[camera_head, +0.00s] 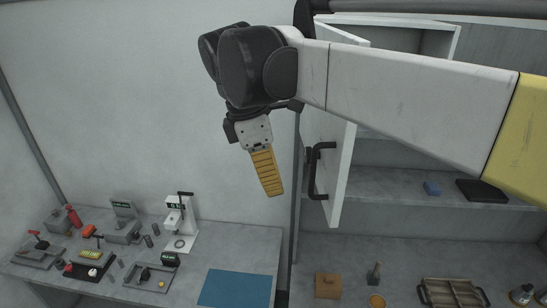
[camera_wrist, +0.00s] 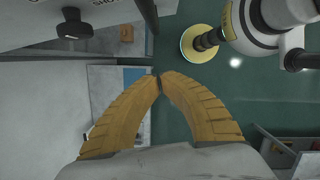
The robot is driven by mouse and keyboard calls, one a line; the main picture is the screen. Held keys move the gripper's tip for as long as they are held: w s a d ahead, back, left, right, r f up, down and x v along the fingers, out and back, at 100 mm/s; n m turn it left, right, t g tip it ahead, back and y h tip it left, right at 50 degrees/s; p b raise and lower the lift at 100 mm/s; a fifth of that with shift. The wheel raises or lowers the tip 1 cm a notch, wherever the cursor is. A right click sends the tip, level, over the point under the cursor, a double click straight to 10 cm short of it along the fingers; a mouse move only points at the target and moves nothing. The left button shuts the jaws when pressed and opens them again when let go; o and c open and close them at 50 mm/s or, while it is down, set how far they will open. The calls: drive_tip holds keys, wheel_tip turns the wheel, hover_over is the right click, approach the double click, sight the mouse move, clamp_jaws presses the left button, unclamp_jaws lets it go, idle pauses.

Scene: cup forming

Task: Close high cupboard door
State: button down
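The high cupboard's white door (camera_head: 338,185) stands open in the head view, seen nearly edge-on, with a black bar handle (camera_head: 316,172) on its left face. Part of the cupboard (camera_head: 430,40) shows behind my arm, which hides much of it and the upper part of the door. My gripper (camera_head: 272,190) points down, to the left of the door and handle in the picture. Its depth relative to the handle is unclear. In the wrist view the yellow fingertips (camera_wrist: 160,79) meet with nothing visible between them. The handle cannot be clearly identified there.
A bench (camera_head: 210,247) at lower left bears small devices and a blue mat (camera_head: 236,287). The counter at lower right holds a wooden box (camera_head: 328,286) and a tray (camera_head: 452,293). A shelf (camera_head: 400,188) holds a dark flat item (camera_head: 482,190). The wall behind my gripper is bare.

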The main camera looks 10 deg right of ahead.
drive_tip(key=d+f, duration=0.1)
drive_tip(key=d+p, duration=0.1)
drive_tip(key=d, duration=0.1)
drive_tip(key=d+f+p, duration=0.1)
drive_tip(key=shift+d+f, duration=0.35)
drive_tip(key=shift+d, duration=0.05)
drive_tip(key=shift+s, duration=0.1)
